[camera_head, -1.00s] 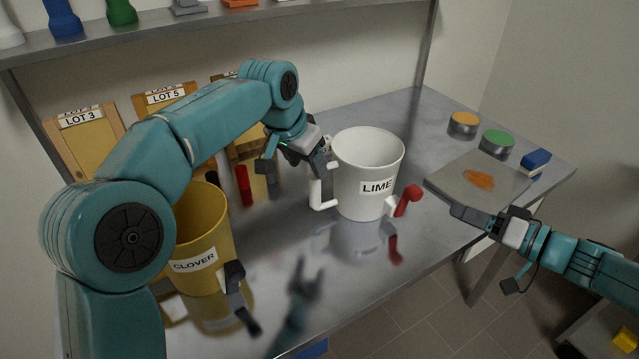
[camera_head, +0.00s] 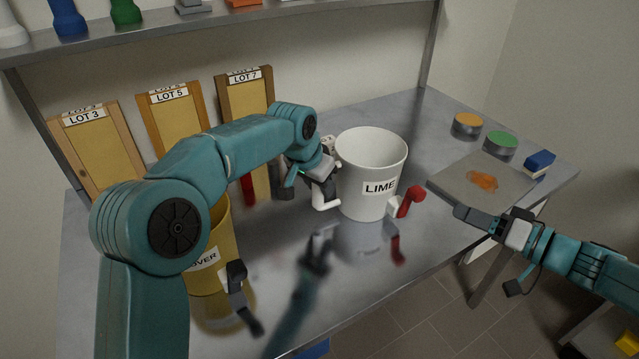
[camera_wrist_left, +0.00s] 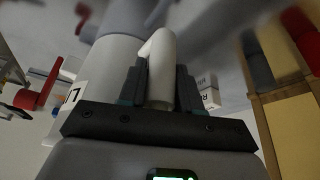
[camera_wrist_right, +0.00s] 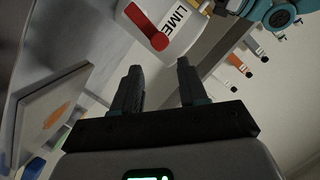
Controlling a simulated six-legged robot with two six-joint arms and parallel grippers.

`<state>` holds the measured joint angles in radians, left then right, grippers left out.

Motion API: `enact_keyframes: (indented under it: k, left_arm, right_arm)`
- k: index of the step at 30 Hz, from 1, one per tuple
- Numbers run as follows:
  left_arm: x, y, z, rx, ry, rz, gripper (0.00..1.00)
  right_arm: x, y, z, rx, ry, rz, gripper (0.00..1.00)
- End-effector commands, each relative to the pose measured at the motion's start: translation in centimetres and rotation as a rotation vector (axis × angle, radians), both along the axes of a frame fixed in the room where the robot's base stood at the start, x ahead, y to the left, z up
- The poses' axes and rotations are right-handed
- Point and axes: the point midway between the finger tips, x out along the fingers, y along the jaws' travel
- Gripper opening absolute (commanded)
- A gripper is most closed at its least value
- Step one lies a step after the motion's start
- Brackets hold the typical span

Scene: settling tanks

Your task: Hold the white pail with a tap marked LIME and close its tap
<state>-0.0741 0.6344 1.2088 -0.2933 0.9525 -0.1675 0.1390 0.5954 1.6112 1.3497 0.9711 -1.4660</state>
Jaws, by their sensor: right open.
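The white pail (camera_head: 362,200) marked LIME stands upright on the metal bench. Its white tap spout has a red lever (camera_head: 408,203) on the right, slanting up and outward. The lever also shows in the left wrist view (camera_wrist_left: 42,92) and right wrist view (camera_wrist_right: 146,27). My left gripper (camera_head: 322,188) is at the pail's white handle (camera_head: 328,204), on the left side. In the left wrist view the handle (camera_wrist_left: 161,65) lies between the fingers; I cannot tell whether they grip it. My right gripper (camera_head: 466,214) is open and empty, right of the tap and apart from it.
A yellow pail (camera_head: 204,277) marked CLOVER stands at front left, partly behind my left arm. A grey board (camera_head: 460,183) with an orange patch lies at right, near orange and green lidded tins (camera_head: 500,144) and a blue block (camera_head: 539,162). Framed lot boards (camera_head: 245,98) line the back.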

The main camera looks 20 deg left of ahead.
Motion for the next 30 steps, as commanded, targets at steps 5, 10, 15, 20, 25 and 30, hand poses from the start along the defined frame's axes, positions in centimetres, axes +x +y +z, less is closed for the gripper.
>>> enact_keyframes:
  k: [5, 10, 15, 20, 25, 30]
  left_arm:
    - [0.0, 0.0, 0.0, 0.000, 0.000, 0.000, 0.07]
    - [0.0, 0.0, 0.0, 0.000, 0.000, 0.000, 0.00]
    - [0.0, 0.0, 0.0, 0.000, 0.000, 0.000, 0.00]
    - [0.0, 0.0, 0.0, 0.000, 0.000, 0.000, 0.00]
    - [0.0, 0.0, 0.0, 0.000, 0.000, 0.000, 0.00]
    - [0.0, 0.0, 0.0, 0.000, 0.000, 0.000, 0.00]
  right_arm:
    - [0.0, 0.0, 0.0, 0.000, 0.000, 0.000, 0.43]
    - [0.0, 0.0, 0.0, 0.000, 0.000, 0.000, 0.07]
    - [-0.6, 1.2, 0.1, -0.021, 0.011, 0.043, 0.00]
    - [-3.5, 6.0, -0.1, -0.153, 0.072, 0.230, 0.00]
    - [-7.5, 10.7, -1.0, -0.445, 0.159, 0.427, 0.00]
    - [-9.4, 12.6, -1.2, -0.793, 0.188, 0.462, 0.00]
